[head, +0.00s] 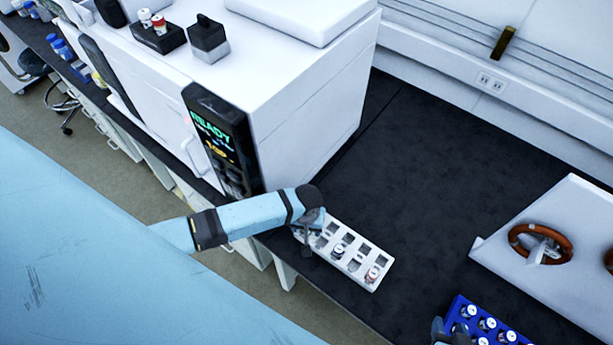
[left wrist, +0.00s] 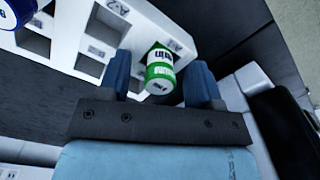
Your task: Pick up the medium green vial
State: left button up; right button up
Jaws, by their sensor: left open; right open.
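The green vial (left wrist: 160,72), with a white and green label, stands in a corner slot of the white rack (left wrist: 92,45) in the left wrist view. My left gripper (left wrist: 161,64) is open, with one blue finger on each side of the vial; I cannot tell whether they touch it. In the head view my left gripper (head: 314,219) is over the near-left end of the white rack (head: 357,262) and hides the green vial. My right gripper (head: 448,331) is open at the bottom edge, beside the blue rack (head: 462,304), and only partly in view.
The white rack also holds a dark vial (head: 338,251) and a red one (head: 373,274). Several white-capped vials stand in the blue rack. A large white instrument (head: 310,110) rises behind my left arm. A white machine with a brown ring (head: 541,243) is at right. The black bench between is clear.

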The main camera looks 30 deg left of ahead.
pick_arm(q)
jog(key=c, duration=1)
jog(key=shift+r, duration=0.15)
